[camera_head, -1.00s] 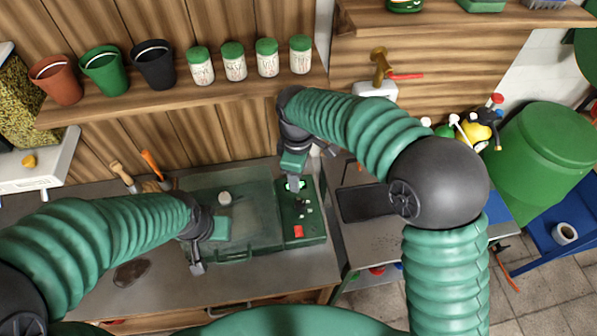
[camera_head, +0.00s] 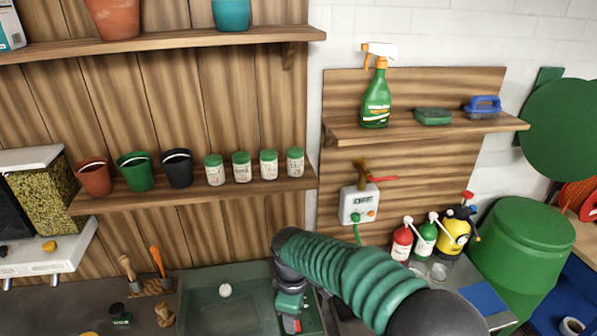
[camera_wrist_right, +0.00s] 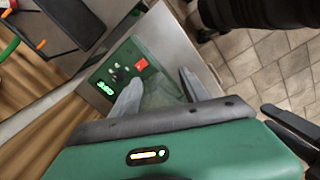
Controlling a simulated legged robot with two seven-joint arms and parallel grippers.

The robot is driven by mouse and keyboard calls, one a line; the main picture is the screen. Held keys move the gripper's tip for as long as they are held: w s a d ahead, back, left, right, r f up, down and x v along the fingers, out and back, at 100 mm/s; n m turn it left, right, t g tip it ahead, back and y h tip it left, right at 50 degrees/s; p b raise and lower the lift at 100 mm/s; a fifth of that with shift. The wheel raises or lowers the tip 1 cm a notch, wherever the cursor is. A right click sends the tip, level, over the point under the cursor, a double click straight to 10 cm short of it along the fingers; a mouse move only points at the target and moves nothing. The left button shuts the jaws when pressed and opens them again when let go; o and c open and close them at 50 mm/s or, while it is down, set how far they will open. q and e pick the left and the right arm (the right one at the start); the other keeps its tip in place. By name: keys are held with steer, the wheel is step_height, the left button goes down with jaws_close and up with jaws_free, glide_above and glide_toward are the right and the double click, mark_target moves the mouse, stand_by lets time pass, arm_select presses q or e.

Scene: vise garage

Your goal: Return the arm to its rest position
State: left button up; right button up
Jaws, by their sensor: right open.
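My right arm reaches across the lower middle of the head view, with its gripper (camera_head: 291,324) pointing down over the right part of a green case (camera_head: 205,300). In the right wrist view the gripper (camera_wrist_right: 160,92) is open, its two grey fingers apart with nothing between them. Beyond the fingers is the case's panel (camera_wrist_right: 110,88), with a red button (camera_wrist_right: 141,65) and a lit green display (camera_wrist_right: 104,87). My left arm is out of the head view.
A shelf (camera_head: 215,189) with pots and green-lidded jars runs along the back wall. A spray bottle (camera_head: 376,98) stands on the right shelf. Dispenser bottles (camera_head: 425,238) and a green barrel (camera_head: 520,255) are at right. Hand tools (camera_head: 157,262) stand at left.

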steer(key=s+d+f+m+t+b, duration=0.1)
steer(key=s+d+f+m, duration=0.2)
steer(key=s+d+m, duration=0.4)
steer(key=s+d+f+m+b, duration=0.2)
steer(key=s+d+m, duration=0.6)
steer(key=d, duration=0.6)
steer(key=shift+s+f+t, duration=0.4)
steer(key=shift+s+f, duration=0.15)
steer(key=shift+s, duration=0.2)
steer(key=shift+w+a, duration=0.1)
steer(key=shift+a, duration=0.05)
